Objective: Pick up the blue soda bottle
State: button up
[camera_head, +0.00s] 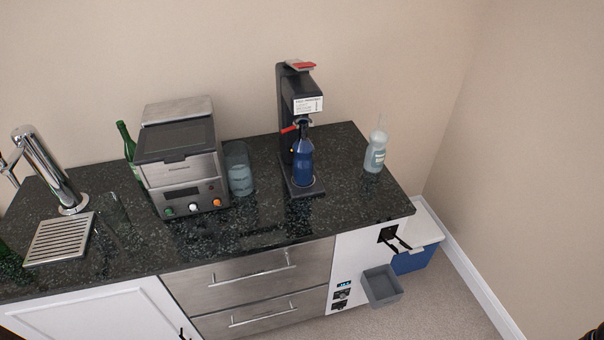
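The blue soda bottle (303,162) stands upright on the base of a black soda machine (297,100) on the dark counter. Its neck is up under the machine's head; whether it is attached there I cannot tell. My gripper does not clearly show in the head view. A small dark shape sits at the bottom right corner, and I cannot tell what it is.
A clear spray-like bottle (376,152) stands right of the machine. A blue-tinted container (238,168) and a steel appliance (182,160) stand left of it. A green bottle (127,146), a tap (52,170) and a drip tray (60,239) are further left. Counter front is clear.

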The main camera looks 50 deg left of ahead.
aim_at(303, 148)
jog(key=k, duration=1.35)
jog(key=u, duration=2.25)
jog(key=i, duration=0.9)
jog(key=z, duration=0.15)
